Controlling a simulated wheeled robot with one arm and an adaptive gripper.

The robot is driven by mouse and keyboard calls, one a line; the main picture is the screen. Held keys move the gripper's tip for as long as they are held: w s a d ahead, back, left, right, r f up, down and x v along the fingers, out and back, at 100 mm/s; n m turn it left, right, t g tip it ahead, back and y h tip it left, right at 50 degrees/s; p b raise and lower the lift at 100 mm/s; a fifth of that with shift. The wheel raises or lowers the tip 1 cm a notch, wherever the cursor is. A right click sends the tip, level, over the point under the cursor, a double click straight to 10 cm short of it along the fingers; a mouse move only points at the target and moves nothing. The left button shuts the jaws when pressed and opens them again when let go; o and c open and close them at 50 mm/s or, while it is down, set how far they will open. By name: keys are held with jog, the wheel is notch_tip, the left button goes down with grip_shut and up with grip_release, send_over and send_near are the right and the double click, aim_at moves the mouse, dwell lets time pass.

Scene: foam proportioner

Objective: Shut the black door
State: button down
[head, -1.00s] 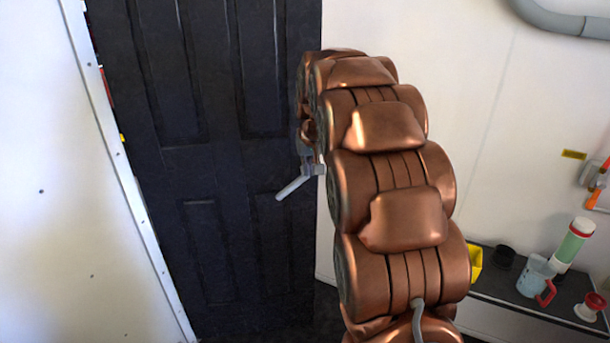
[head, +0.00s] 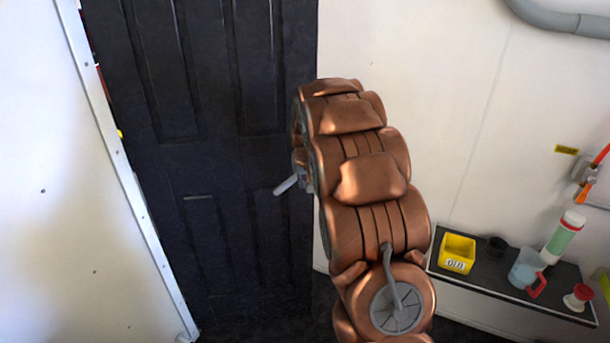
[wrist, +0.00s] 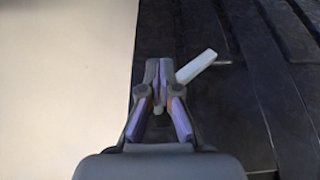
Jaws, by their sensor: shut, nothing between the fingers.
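The black door (head: 225,155) is a tall panelled door standing left of my arm in the head view. It stands ajar, with a narrow gap showing coloured items along its left side. A grey lever handle (head: 286,185) sticks out near its right edge, and shows pale in the wrist view (wrist: 197,66). My gripper (wrist: 158,65) is shut and empty in the wrist view, over the door's edge beside the handle. Whether it touches the door or handle I cannot tell. In the head view my copper-coloured arm hides the gripper.
A dark shelf (head: 500,280) at the lower right holds a yellow bin (head: 457,253), a jug (head: 527,268) and a green-and-white bottle (head: 564,237). A white wall panel (head: 60,200) with a metal edge stands at the left. A grey pipe (head: 560,20) runs at the upper right.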

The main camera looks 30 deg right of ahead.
jog(key=shift+w+d+p, duration=0.25)
jog(key=shift+w+d, duration=0.05)
jog(key=shift+w, duration=0.45)
jog(key=shift+w+d+p, duration=0.25)
jog(key=shift+w, duration=0.45)
jog(key=shift+w, duration=0.1)
